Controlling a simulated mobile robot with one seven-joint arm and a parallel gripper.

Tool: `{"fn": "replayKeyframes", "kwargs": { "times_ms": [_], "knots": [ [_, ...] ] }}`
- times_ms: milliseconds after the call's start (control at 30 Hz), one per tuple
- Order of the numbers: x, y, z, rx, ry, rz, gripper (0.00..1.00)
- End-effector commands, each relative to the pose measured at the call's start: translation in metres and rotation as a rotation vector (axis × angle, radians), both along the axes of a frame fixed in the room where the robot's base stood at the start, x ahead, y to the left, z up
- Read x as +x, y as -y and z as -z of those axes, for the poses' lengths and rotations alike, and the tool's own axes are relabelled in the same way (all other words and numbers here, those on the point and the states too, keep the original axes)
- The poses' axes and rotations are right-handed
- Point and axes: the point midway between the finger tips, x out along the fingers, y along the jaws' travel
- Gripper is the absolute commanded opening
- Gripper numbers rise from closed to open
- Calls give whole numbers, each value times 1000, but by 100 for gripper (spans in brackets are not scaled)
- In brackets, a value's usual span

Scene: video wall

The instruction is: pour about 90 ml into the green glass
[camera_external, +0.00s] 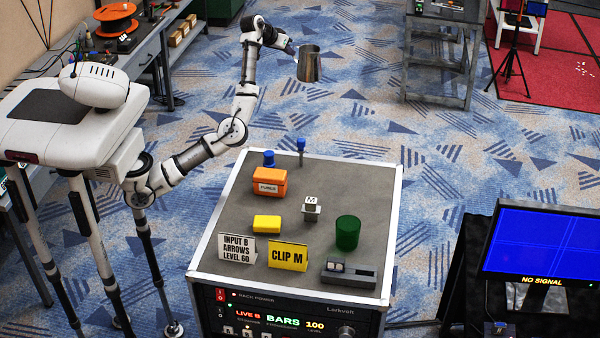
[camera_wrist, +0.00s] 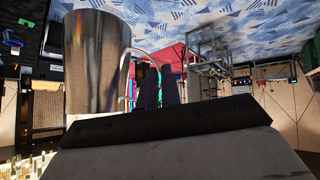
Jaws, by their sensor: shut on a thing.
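A metal jug (camera_external: 309,64) is held up in the air beyond the far edge of the rack top, upright or nearly so. My gripper (camera_external: 292,48) is shut on it at its handle side. In the wrist view the jug (camera_wrist: 97,62) fills the upper left, with its curved handle at the dark fingers of my gripper (camera_wrist: 160,88). What is inside the jug is hidden. The green glass (camera_external: 347,233) stands upright on the right part of the rack top, well below and nearer than the jug. Its contents cannot be made out.
The rack top (camera_external: 317,180) also carries an orange box (camera_external: 269,181), a yellow block (camera_external: 267,223), a white M cube (camera_external: 311,208), blue-topped items (camera_external: 301,146), two signs (camera_external: 288,255) and a grey device (camera_external: 349,273). A monitor (camera_external: 540,243) stands at right.

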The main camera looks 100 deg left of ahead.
Motion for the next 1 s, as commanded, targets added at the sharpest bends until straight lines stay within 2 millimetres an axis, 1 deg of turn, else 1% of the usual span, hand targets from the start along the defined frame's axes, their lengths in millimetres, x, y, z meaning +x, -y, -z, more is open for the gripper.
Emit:
{"fn": "replayKeyframes", "kwargs": {
  "times_ms": [33,100,267,400,467,667,867,1000],
  "knots": [
    [14,12,1,2,5,26,0],
    [31,27,5,1,5,57,0],
    [66,61,16,3,3,126,0],
    [97,94,27,5,2,194,0],
    [108,108,32,5,2,221,0],
    [147,161,52,8,0,325,0],
    [180,219,72,11,0,438,0],
    [200,264,88,12,1,521,0]
  ]
}}
